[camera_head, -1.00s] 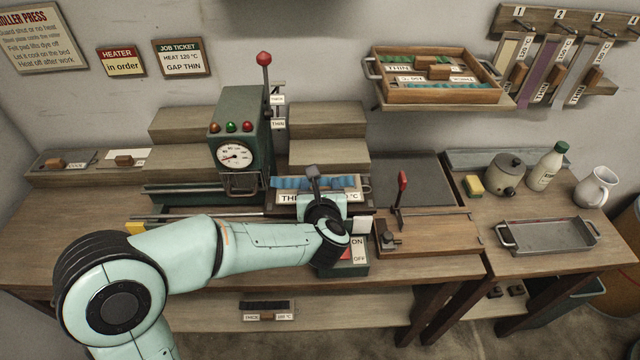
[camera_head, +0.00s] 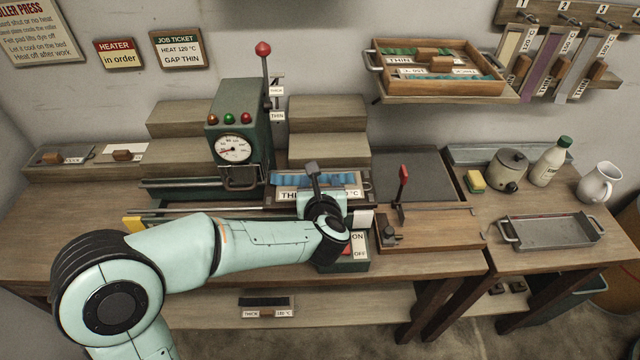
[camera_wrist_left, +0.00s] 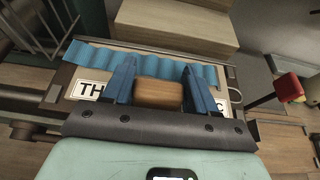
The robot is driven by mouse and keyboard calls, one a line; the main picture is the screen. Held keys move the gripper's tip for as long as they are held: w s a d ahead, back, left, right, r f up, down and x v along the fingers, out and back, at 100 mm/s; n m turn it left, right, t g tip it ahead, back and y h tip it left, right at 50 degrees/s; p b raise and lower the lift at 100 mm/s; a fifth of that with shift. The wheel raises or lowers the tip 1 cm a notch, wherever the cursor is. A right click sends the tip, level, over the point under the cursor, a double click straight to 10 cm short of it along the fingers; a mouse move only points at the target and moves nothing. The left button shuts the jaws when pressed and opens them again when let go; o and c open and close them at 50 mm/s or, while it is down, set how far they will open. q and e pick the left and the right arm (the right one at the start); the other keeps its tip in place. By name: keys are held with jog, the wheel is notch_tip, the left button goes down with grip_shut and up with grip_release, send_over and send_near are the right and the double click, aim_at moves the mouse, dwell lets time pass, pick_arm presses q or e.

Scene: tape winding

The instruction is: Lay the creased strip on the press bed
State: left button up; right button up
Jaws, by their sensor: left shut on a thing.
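The blue creased strip (camera_head: 341,179) lies along a flat carrier with a white label, just right of the green press (camera_head: 238,130). The wrist view shows the strip (camera_wrist_left: 185,65) as wavy folds, with the label partly hidden by my fingers. My left gripper (camera_head: 314,172) reaches over the carrier's near side. In the wrist view my left gripper (camera_wrist_left: 160,85) is shut on a wooden block (camera_wrist_left: 158,94) at the carrier's near middle. I cannot tell whether the carrier rests fully on the surface below it. My right gripper is not in view.
An ON/OFF switch box (camera_head: 357,248) sits just in front of the carrier. A wooden board with a red-handled lever (camera_head: 403,175) stands to the right, and a dark plate (camera_head: 425,172) lies behind it. Stepped wooden blocks (camera_head: 328,148) rise behind the carrier.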

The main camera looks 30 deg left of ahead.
pick_arm(q)
jog(key=o, duration=1.2)
jog(key=v, duration=1.3)
jog(key=shift+s+r, duration=0.15)
jog(key=shift+r, duration=0.05)
jog(key=shift+d, duration=0.1)
